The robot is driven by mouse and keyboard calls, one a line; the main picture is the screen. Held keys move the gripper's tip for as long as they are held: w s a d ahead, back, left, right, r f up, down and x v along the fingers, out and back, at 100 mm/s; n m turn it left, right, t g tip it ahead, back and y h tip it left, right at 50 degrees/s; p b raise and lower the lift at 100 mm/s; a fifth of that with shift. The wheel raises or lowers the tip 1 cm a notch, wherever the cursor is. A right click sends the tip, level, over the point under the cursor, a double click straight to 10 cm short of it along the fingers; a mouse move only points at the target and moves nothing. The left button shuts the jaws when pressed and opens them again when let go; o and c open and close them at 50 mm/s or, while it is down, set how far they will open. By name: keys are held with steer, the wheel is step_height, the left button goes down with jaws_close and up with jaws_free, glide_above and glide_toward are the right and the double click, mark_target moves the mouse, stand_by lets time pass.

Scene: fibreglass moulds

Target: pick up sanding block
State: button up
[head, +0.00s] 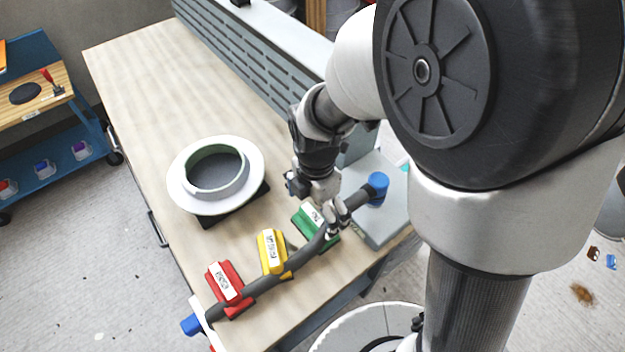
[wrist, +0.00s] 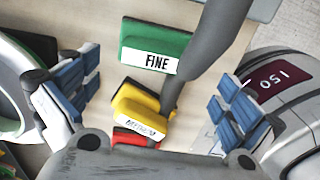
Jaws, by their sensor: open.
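Three sanding blocks lie in a row on the bench. The green block (head: 312,222), labelled FINE in the wrist view (wrist: 150,45), is nearest my gripper. The yellow block (head: 270,252) is left of it, its label reading like MEDIUM in the wrist view (wrist: 140,108). The red block (head: 228,286) is furthest left; in the wrist view it is partly hidden (wrist: 128,137). My gripper (head: 338,222) hangs by the green block's right side. Its blue-padded fingers (wrist: 155,92) are spread, with no block held. Whether it touches the green block is unclear.
A dark hose (head: 283,273) with blue ends runs along the blocks and past my fingers, crossing the wrist view (wrist: 205,60). A white ring mould (head: 183,197) stands left. A grey machine marked 150 (wrist: 298,100) is close to my right finger. The bench's far left (head: 125,85) is clear.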

mark_target(315, 217)
steer(key=shift+w+f+b, duration=0.15)
steer(key=shift+f+b, duration=0.5)
steer(key=shift+f, duration=0.75)
steer(key=shift+w+f+b, duration=0.15)
steer(key=shift+f+b, duration=0.5)
steer(key=shift+f, duration=0.7)
steer(key=shift+r, duration=0.1)
steer(key=c, duration=1.1)
